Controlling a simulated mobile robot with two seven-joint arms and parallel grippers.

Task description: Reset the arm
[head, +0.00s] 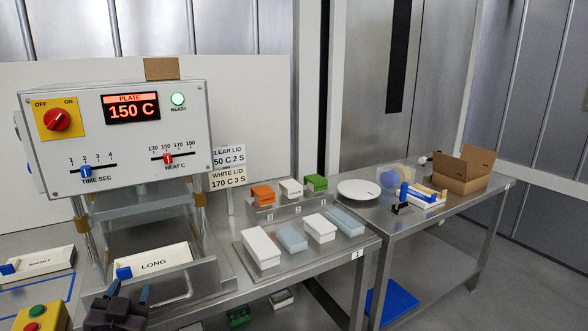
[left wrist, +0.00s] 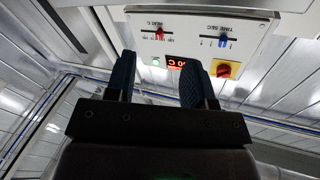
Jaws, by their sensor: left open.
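My left gripper (head: 128,293) is at the bottom left of the head view, in front of the LONG block (head: 165,260) and beside the button box. Its two blue-grey fingers stand apart with nothing between them. The left wrist view shows the same open gripper (left wrist: 157,78), with the control panel (left wrist: 195,35) beyond its fingertips. In the head view the control panel (head: 120,125) reads PLATE 150 C, with a red knob, a lit green READY lamp and two sliders. My right gripper is in neither view.
The button box (head: 38,318) and SHORT block (head: 40,262) are at the left. White and pale blue boxes (head: 262,248) lie on the steel table. Orange, white and green blocks (head: 263,195) stand behind. A plate (head: 358,189) and open carton (head: 460,172) are on the right table.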

